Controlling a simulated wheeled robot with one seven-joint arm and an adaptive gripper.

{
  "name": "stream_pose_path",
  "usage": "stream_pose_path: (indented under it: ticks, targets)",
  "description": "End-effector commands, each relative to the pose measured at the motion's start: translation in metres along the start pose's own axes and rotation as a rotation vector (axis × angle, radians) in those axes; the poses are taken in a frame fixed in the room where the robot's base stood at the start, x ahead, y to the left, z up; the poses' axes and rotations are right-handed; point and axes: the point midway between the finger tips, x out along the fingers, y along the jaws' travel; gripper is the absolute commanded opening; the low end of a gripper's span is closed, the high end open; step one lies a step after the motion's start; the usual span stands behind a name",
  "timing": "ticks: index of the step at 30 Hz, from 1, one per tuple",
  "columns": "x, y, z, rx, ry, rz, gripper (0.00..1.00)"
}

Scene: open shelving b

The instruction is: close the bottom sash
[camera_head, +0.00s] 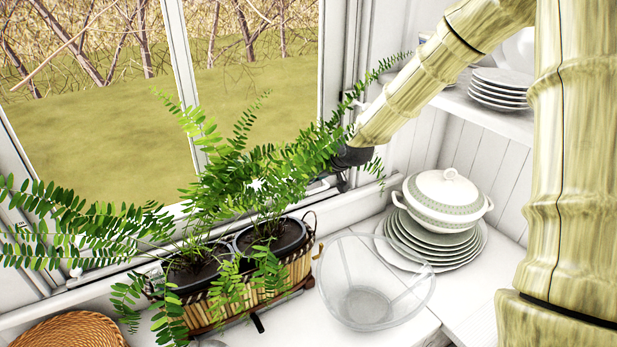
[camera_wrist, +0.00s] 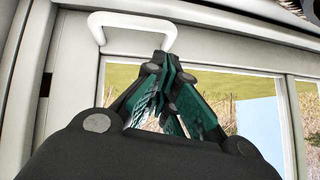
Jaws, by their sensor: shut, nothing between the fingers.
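The window sash has a white frame and divider (camera_head: 180,60), with grass and bare branches showing through its panes. Its lower edge is partly hidden behind fern leaves. In the wrist view, a white U-shaped handle (camera_wrist: 132,20) is fixed to a white rail (camera_wrist: 205,45) beside the glass. My gripper (camera_wrist: 168,68) is shut and empty, its fingertips close to the handle; I cannot tell whether they touch it. In the head view, my gripper (camera_head: 322,184) is at the window's lower right corner, partly hidden by leaves. How far the sash stands open is unclear.
A fern in a twin-pot basket (camera_head: 300,262) stands before the window, its leaves around my gripper. A clear glass bowl (camera_head: 372,305), a lidded tureen (camera_head: 445,195) on stacked plates (camera_head: 432,252), and a wicker basket (camera_head: 70,330) occupy the counter. A shelf with plates (camera_head: 500,88) is at right.

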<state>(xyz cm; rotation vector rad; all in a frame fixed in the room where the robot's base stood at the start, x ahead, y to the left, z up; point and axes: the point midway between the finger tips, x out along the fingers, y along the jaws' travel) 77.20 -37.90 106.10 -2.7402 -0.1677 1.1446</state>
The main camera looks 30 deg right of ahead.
Motion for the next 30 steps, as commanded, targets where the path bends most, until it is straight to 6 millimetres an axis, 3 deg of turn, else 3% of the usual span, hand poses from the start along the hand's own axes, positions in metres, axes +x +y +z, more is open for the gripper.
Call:
stream_pose_path:
  ticks: [3, 30]
  targets:
    - [-0.014, -0.004, -0.018, -0.003, 0.005, -0.003, 0.00]
    - [-0.097, -0.003, -0.014, -0.005, 0.009, -0.003, 0.00]
